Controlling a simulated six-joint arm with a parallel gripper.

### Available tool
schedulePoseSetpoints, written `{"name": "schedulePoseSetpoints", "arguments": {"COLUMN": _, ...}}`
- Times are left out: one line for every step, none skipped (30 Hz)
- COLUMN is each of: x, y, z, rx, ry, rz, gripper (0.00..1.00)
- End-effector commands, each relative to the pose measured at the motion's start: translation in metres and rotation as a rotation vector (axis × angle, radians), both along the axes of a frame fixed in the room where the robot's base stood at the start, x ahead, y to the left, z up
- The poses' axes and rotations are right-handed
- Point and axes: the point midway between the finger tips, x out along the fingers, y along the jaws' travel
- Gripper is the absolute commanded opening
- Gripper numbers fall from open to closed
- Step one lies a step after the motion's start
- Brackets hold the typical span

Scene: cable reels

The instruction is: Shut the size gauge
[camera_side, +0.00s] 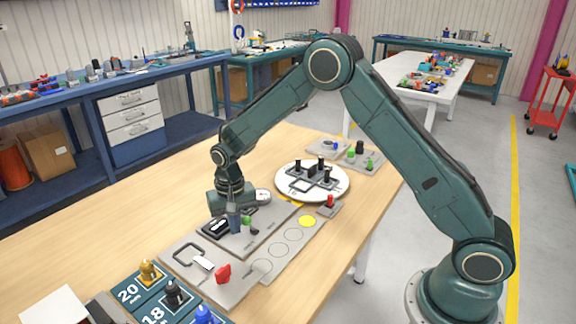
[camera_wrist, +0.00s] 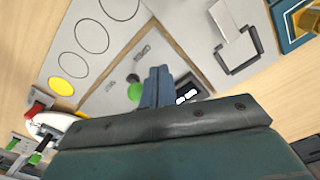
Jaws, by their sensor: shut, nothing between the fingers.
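My gripper (camera_side: 234,222) points down over the raised grey board (camera_side: 262,240) on the wooden table. Its two blue fingers (camera_wrist: 157,86) are together with nothing between them. A black device with white marks (camera_side: 215,227) lies on the board close to the fingers; in the wrist view it (camera_wrist: 186,92) is partly hidden by my gripper. A green knob (camera_side: 246,220) is beside the fingers, and in the wrist view it (camera_wrist: 135,91) is on their left. I cannot tell for certain which part is the size gauge, or whether the fingers touch anything.
A dark square outline (camera_side: 186,252) with a pale plate (camera_side: 203,263) and a red piece (camera_side: 223,272) are nearer the camera. A white turntable (camera_side: 338,187) with black fixtures stands behind. Coloured pegs on blue size blocks (camera_side: 150,270) stand at the front. Bare table lies left.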

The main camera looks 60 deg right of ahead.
Motion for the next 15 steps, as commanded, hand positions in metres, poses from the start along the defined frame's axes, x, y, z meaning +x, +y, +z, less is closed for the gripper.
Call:
{"name": "schedulePoseSetpoints", "arguments": {"x": 0.000, "y": 0.000, "z": -0.002, "rx": 0.000, "ry": 0.001, "rz": 0.000, "gripper": 0.00}}
{"name": "schedulePoseSetpoints", "arguments": {"x": 0.000, "y": 0.000, "z": -0.004, "rx": 0.000, "ry": 0.001, "rz": 0.000, "gripper": 0.00}}
{"name": "schedulePoseSetpoints", "arguments": {"x": 0.000, "y": 0.000, "z": -0.005, "rx": 0.000, "ry": 0.000, "rz": 0.000, "gripper": 0.00}}
{"name": "schedulePoseSetpoints", "arguments": {"x": 0.000, "y": 0.000, "z": -0.007, "rx": 0.000, "ry": 0.000, "rz": 0.000, "gripper": 0.00}}
{"name": "schedulePoseSetpoints", "arguments": {"x": 0.000, "y": 0.000, "z": -0.008, "rx": 0.000, "ry": 0.000, "rz": 0.000, "gripper": 0.00}}
{"name": "schedulePoseSetpoints", "arguments": {"x": 0.000, "y": 0.000, "z": -0.010, "rx": 0.000, "ry": 0.000, "rz": 0.000, "gripper": 0.00}}
{"name": "schedulePoseSetpoints", "arguments": {"x": 0.000, "y": 0.000, "z": -0.011, "rx": 0.000, "ry": 0.001, "rz": 0.000, "gripper": 0.00}}
{"name": "schedulePoseSetpoints", "arguments": {"x": 0.000, "y": 0.000, "z": -0.012, "rx": 0.000, "ry": 0.001, "rz": 0.000, "gripper": 0.00}}
{"name": "schedulePoseSetpoints", "arguments": {"x": 0.000, "y": 0.000, "z": -0.014, "rx": 0.000, "ry": 0.001, "rz": 0.000, "gripper": 0.00}}
{"name": "schedulePoseSetpoints", "arguments": {"x": 0.000, "y": 0.000, "z": -0.015, "rx": 0.000, "ry": 0.001, "rz": 0.000, "gripper": 0.00}}
{"name": "schedulePoseSetpoints", "arguments": {"x": 0.000, "y": 0.000, "z": -0.016, "rx": 0.000, "ry": 0.001, "rz": 0.000, "gripper": 0.00}}
{"name": "schedulePoseSetpoints", "arguments": {"x": 0.000, "y": 0.000, "z": -0.017, "rx": 0.000, "ry": 0.001, "rz": 0.000, "gripper": 0.00}}
{"name": "schedulePoseSetpoints", "arguments": {"x": 0.000, "y": 0.000, "z": -0.017, "rx": 0.000, "ry": 0.001, "rz": 0.000, "gripper": 0.00}}
{"name": "schedulePoseSetpoints", "arguments": {"x": 0.000, "y": 0.000, "z": -0.018, "rx": 0.000, "ry": 0.001, "rz": 0.000, "gripper": 0.00}}
{"name": "schedulePoseSetpoints", "arguments": {"x": 0.000, "y": 0.000, "z": -0.018, "rx": 0.000, "ry": 0.000, "rz": 0.000, "gripper": 0.00}}
